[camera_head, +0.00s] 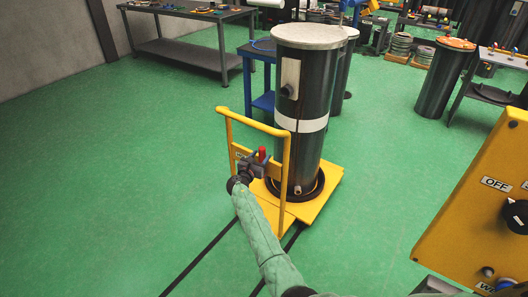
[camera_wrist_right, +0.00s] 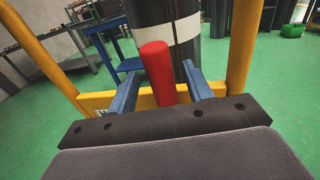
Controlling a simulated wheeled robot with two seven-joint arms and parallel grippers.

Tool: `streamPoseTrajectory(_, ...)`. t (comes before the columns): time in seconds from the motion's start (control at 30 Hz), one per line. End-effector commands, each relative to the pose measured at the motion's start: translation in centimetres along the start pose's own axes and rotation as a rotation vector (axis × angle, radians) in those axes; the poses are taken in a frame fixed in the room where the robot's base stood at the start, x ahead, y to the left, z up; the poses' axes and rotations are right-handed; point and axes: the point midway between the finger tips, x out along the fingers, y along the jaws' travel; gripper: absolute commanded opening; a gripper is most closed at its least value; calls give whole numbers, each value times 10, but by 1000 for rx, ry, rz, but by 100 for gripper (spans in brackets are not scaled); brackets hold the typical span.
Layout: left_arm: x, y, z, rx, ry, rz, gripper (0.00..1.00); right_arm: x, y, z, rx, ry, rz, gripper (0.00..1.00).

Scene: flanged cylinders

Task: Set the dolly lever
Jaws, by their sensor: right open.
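The yellow dolly (camera_head: 318,203) stands on the green floor with an upright yellow handle frame at its near side. Its red lever (camera_head: 262,154) sticks up at the handle frame. It also shows in the right wrist view as a red cylindrical grip (camera_wrist_right: 157,68). My right gripper (camera_head: 256,165) is at the lever. In the wrist view its two blue fingers (camera_wrist_right: 161,78) stand apart, one on each side of the red lever, with gaps visible. The lever's lower end is hidden behind the gripper body. My left gripper is not in view.
A tall dark flanged cylinder (camera_head: 305,105) with a white band stands on the dolly. A yellow control panel (camera_head: 478,205) with a black knob is at the right. A blue table (camera_head: 262,101) is behind the dolly. Dark floor lines (camera_head: 200,257) run toward it. The left floor is clear.

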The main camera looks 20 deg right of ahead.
Motion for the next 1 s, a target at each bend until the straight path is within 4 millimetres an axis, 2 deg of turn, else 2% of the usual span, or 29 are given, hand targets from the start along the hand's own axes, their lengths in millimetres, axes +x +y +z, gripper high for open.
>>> streamPoseTrajectory(0.1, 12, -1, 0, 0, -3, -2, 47, 18, 0, 2, 0, 0, 0, 50)
streamPoseTrajectory(0.3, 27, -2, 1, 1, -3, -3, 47, 36, 0, 0, 1, 1, -1, 50)
streamPoseTrajectory(0.67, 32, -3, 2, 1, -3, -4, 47, 40, 0, 0, 2, 1, 0, 50)
streamPoseTrajectory(0.9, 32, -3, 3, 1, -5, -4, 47, 40, 0, 0, 2, 1, 0, 3)
streamPoseTrajectory(0.93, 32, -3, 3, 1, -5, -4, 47, 40, 0, 0, 2, 1, 0, 0)
streamPoseTrajectory(1.0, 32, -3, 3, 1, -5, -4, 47, 39, 0, 0, 2, 1, 0, 0)
